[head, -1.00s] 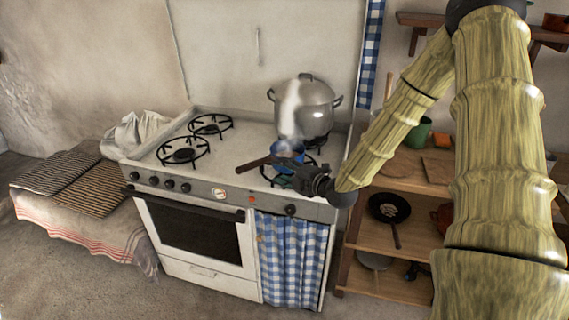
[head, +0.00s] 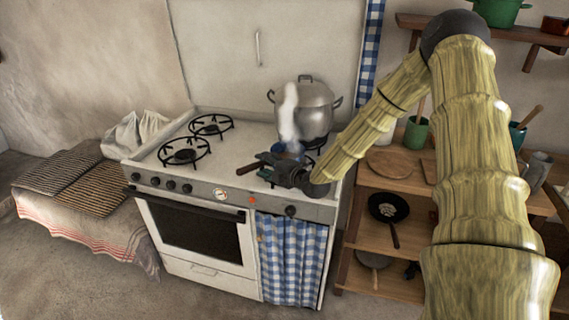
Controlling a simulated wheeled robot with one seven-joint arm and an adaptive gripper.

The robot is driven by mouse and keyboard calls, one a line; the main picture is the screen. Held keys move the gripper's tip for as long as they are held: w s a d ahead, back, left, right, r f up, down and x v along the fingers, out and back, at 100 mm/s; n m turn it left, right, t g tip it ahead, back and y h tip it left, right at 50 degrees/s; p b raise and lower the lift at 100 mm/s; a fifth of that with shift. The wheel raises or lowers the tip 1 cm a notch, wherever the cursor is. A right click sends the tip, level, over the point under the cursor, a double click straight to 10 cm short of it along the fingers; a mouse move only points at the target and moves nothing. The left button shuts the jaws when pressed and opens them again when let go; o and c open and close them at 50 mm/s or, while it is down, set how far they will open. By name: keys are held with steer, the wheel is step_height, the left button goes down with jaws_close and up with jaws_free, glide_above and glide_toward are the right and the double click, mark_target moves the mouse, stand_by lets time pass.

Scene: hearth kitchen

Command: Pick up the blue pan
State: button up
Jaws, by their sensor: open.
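The blue pan (head: 290,147) sits on the front right burner of the white stove, with pale steam rising above it. Its brown handle (head: 249,168) points left and toward the stove's front edge. My gripper (head: 267,161) is at the stove's front right, beside the pan and close to the handle's inner part. Its dark jaws are open. The gripper covers the pan's near side and part of the handle; I cannot tell whether the jaws touch or surround the handle.
A large lidded steel pot (head: 304,108) stands right behind the pan. The two left burners (head: 184,151) are empty. A wooden shelf (head: 388,183) with kitchenware stands right of the stove. A cloth-covered bench (head: 90,225) is at the left.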

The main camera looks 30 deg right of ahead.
steer(key=shift+x, duration=1)
jaws_close()
